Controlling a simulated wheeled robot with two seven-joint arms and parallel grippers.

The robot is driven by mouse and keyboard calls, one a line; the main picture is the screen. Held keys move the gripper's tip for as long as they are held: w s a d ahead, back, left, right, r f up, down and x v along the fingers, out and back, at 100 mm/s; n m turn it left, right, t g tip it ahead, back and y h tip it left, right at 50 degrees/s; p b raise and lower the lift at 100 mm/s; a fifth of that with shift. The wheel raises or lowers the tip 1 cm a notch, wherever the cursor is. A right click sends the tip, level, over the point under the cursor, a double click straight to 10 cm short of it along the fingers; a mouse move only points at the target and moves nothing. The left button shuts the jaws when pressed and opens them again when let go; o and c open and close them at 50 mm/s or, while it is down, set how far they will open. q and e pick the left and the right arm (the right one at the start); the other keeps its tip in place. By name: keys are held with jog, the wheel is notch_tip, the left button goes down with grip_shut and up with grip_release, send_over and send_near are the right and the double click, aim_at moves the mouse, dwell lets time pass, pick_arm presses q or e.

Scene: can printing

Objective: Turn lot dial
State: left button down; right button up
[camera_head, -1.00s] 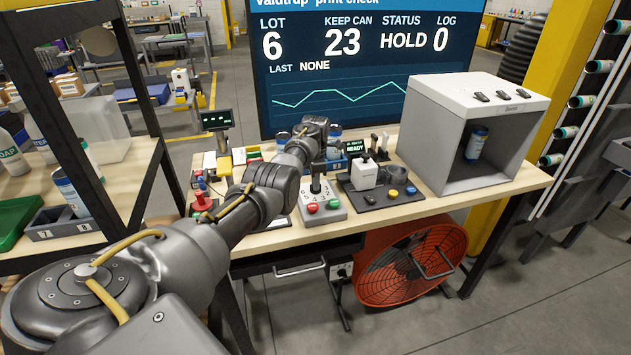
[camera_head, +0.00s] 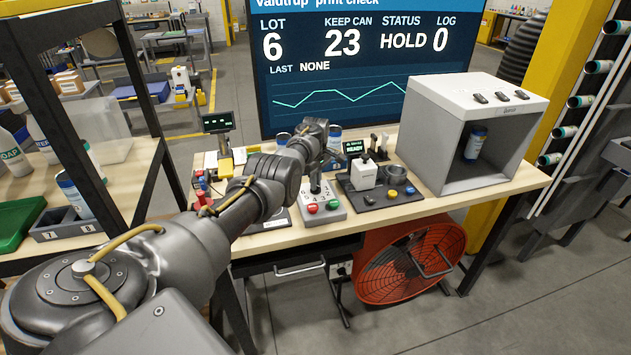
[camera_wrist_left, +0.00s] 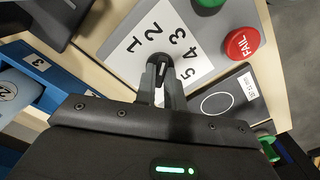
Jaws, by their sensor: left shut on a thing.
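The lot dial's white plate (camera_wrist_left: 150,38), printed with numbers from 1 to 5, lies on a grey control box (camera_head: 336,211) on the bench. My left gripper (camera_wrist_left: 161,92) reaches down over the plate with its narrow fingers close together on the dial knob. The red FAIL button (camera_wrist_left: 242,43) is beside the plate in the wrist view. The big screen (camera_head: 355,50) reads LOT 6. My right gripper is not in view.
Red (camera_head: 312,208) and green (camera_head: 332,204) buttons sit at the box's front. A black station with a white block (camera_head: 363,175) stands to the right, then a grey open booth (camera_head: 470,130) holding a can. Small coloured items crowd the bench left of my arm.

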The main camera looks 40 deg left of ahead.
pick_arm(q)
jog(key=m, duration=0.3)
jog(key=shift+m, duration=0.4)
jog(key=m, duration=0.3)
jog(key=shift+m, duration=0.3)
jog(key=m, duration=0.3)
jog(key=shift+m, duration=0.4)
jog(key=m, duration=0.3)
jog(key=shift+m, duration=0.3)
jog(key=m+b, duration=0.1)
jog(key=m, duration=0.2)
jog(key=shift+m, duration=0.3)
jog(key=m+b, duration=0.1)
jog(key=m, duration=0.2)
jog(key=shift+m+b, duration=0.3)
jog(key=m+b, duration=0.1)
jog(key=m, duration=0.3)
jog(key=shift+b, duration=0.3)
jog(key=shift+m+b, duration=0.55)
jog(key=shift+m, duration=0.95)
